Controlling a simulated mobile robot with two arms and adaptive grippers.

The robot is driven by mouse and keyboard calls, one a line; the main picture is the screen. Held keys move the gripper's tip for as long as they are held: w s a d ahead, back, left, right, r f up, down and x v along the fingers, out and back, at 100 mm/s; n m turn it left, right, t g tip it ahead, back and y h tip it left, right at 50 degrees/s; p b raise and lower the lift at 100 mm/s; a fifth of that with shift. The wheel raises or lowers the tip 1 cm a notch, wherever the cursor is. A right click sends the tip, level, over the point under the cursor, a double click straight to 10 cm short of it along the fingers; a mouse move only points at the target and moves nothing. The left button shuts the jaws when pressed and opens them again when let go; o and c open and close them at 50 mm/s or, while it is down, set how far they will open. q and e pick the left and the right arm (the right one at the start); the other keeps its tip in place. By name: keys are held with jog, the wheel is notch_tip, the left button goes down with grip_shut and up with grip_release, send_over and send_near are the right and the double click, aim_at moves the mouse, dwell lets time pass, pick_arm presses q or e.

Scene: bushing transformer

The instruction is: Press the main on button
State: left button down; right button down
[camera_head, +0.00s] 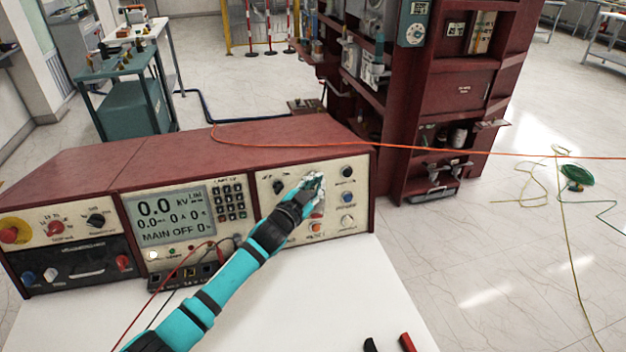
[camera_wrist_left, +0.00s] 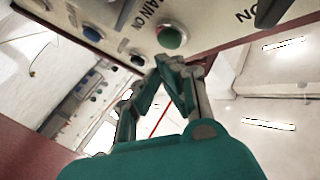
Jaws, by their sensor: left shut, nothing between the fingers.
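The control console (camera_head: 240,145) has a dark red housing and pale front panels. Its display (camera_head: 168,213) reads 0.0 kV and MAIN OFF. My left gripper (camera_head: 313,184) is shut and empty at the console's right panel, covering part of it. In the left wrist view the closed fingertips (camera_wrist_left: 170,62) are just below a round green button (camera_wrist_left: 170,37) with a metal ring. A partly visible label beside it ends in "AIN ON". I cannot tell whether the tips touch the button. In the head view this button is hidden behind the gripper.
A blue knob (camera_head: 347,197) and an orange button (camera_head: 315,227) are close to the gripper. A red emergency knob (camera_head: 12,234) is at the far left. Red and black leads cross the white table (camera_head: 290,310). A red cabinet (camera_head: 460,100) stands behind.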

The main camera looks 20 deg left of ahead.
pick_arm(q)
jog(key=shift+w+a+f, duration=0.1)
jog(key=shift+w+a, duration=0.15)
jog(key=shift+w, duration=0.1)
jog(key=shift+w+a+f+b, duration=0.1)
jog(key=shift+w+a+b, duration=0.2)
jog(key=shift+w+b, duration=0.1)
dwell(0.9)
dwell(0.4)
jog(key=shift+s+d+p, duration=0.55)
jog(key=shift+s+p, duration=0.15)
jog(key=shift+s, duration=0.05)
